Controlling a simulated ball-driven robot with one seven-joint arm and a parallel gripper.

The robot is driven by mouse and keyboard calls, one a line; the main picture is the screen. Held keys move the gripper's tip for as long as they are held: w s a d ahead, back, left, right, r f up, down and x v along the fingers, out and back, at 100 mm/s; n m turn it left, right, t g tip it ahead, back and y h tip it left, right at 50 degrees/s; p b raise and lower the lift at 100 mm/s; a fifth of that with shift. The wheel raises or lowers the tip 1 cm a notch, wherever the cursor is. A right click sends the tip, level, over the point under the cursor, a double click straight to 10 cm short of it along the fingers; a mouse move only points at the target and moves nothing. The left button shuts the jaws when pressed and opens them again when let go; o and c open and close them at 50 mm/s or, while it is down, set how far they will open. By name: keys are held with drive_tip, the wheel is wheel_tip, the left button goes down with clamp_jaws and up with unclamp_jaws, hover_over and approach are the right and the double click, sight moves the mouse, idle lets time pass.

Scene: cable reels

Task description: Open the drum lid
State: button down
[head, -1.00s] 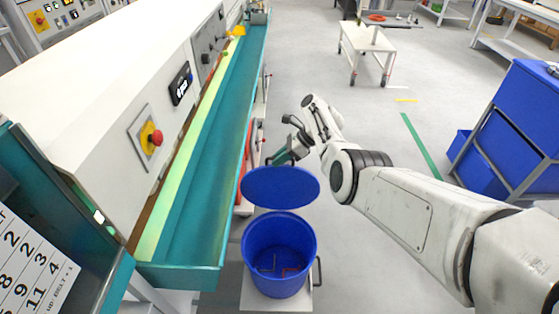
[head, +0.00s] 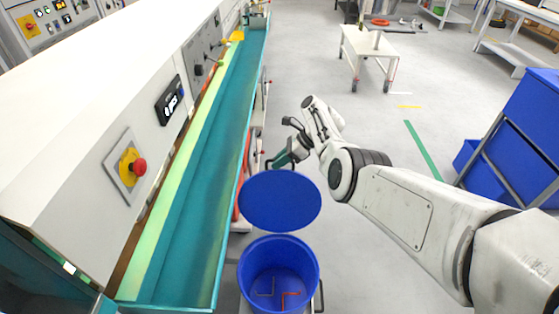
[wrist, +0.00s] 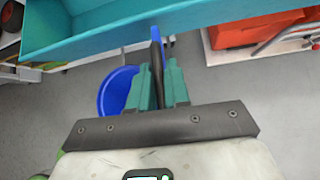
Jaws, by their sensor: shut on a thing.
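The blue drum (head: 245,285) stands on the floor beside the teal trough, with its mouth uncovered. Its round blue lid (head: 280,201) is raised and tilted up at the drum's far side, its flat face toward the head camera. My gripper (head: 281,160) is at the lid's far upper edge, partly behind it. In the wrist view, the teal fingers (wrist: 158,85) are shut around a thin dark part of the lid (wrist: 156,52); whether this is its edge or a handle I cannot tell. The drum also shows there (wrist: 112,92), partly behind the fingers.
The long teal trough (head: 205,190) and white machine with a red stop button (head: 138,167) run along the left, close to the drum. Blue bins (head: 520,120) on a rack stand at right. A white cart (head: 368,45) stands farther back. Floor between is clear.

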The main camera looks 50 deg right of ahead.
drive_tip(key=shift+f, duration=0.15)
drive_tip(key=c, duration=1.2)
unclamp_jaws()
drive_tip(key=shift+d, duration=0.1)
drive_tip(key=p+v, duration=0.2)
drive_tip(key=v, duration=0.8)
drive_tip(key=shift+s+r, duration=0.25)
drive_tip(key=shift+r, duration=0.1)
drive_tip(key=shift+d, duration=0.1)
drive_tip(key=s+a+f+n+g+h, duration=0.35)
drive_tip(key=s+a+f+n, duration=0.65)
drive_tip(key=a+f+n, duration=0.4)
drive_tip(key=s+a+r+n+g+h, duration=0.1)
drive_tip(key=s+a+r+n, duration=0.1)
drive_tip(key=s+a+n, duration=0.5)
drive_tip(key=s+a+r+n+g+h, duration=0.1)
drive_tip(key=s+a+r+n+h, duration=0.1)
drive_tip(key=s+a+n, duration=0.5)
drive_tip(key=s+a+r, duration=0.1)
drive_tip(key=s+a, duration=0.2)
drive_tip(key=s, duration=0.2)
drive_tip(key=shift+s+a+r, duration=0.3)
drive_tip(key=shift+r, duration=0.05)
